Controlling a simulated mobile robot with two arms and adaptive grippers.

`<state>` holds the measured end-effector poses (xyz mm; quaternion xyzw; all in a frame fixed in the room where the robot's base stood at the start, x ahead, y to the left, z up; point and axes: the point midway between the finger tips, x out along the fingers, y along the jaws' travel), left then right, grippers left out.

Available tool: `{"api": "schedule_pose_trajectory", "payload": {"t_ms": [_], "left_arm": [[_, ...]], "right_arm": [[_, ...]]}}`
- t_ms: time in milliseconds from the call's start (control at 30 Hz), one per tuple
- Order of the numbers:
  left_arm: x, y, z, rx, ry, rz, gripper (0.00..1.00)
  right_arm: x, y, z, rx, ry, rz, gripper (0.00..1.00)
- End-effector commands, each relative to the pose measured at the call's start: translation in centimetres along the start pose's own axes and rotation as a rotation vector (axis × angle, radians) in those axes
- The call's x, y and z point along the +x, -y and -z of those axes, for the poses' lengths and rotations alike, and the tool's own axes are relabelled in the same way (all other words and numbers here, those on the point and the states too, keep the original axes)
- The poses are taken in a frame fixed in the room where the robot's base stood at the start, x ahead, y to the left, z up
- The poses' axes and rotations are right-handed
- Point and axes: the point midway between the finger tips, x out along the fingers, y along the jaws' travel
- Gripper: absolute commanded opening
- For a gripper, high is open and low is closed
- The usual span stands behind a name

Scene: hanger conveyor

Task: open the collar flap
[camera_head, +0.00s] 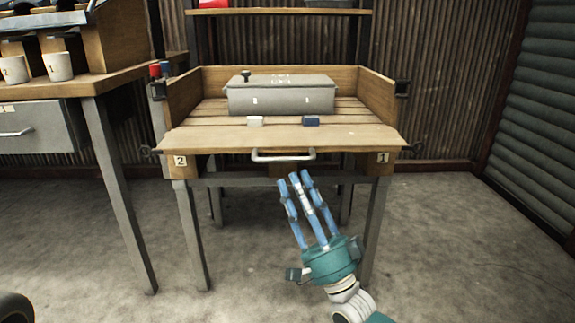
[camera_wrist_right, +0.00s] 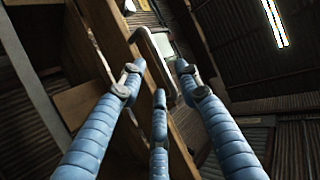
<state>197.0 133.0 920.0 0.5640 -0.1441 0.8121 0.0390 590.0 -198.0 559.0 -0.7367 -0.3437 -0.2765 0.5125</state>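The collar flap (camera_head: 222,138) is a wide wooden board at the front of the bench-top collar, with a metal bar handle (camera_head: 283,158) on its front side. I cannot tell its exact tilt. My right gripper (camera_head: 295,180) has three blue fingers pointing up at the handle from just below and in front. In the right wrist view the handle (camera_wrist_right: 143,38) shows beyond the fingertips, and the fingers (camera_wrist_right: 158,80) are spread and hold nothing. Contact with the handle is not visible. My left gripper is not in view.
A grey metal box (camera_head: 285,98) sits inside the collar, with a white block (camera_head: 255,121) and a blue block (camera_head: 311,121) before it. A second table (camera_head: 100,82) with white cups stands at the left. The floor at the right is clear.

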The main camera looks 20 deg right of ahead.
Motion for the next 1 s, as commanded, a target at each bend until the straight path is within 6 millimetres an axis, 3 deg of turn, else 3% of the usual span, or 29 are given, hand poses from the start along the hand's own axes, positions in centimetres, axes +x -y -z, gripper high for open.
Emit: {"api": "schedule_pose_trajectory", "payload": {"t_ms": [100,333,867,933,1000], "left_arm": [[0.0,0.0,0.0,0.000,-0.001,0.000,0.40],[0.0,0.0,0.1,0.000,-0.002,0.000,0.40],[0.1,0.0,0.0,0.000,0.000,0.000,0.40],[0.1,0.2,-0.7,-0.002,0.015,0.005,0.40],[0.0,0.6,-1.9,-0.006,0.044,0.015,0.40]], "right_arm": [[-2.4,-0.1,0.0,0.000,0.003,-0.003,0.33],[-4.8,0.0,0.0,0.000,0.001,0.000,0.33],[-4.9,0.2,0.0,-0.001,0.000,0.002,0.33],[-4.5,1.1,-0.1,-0.013,-0.003,0.012,0.33],[-3.6,3.4,-0.3,-0.045,-0.011,0.034,0.33]]}}
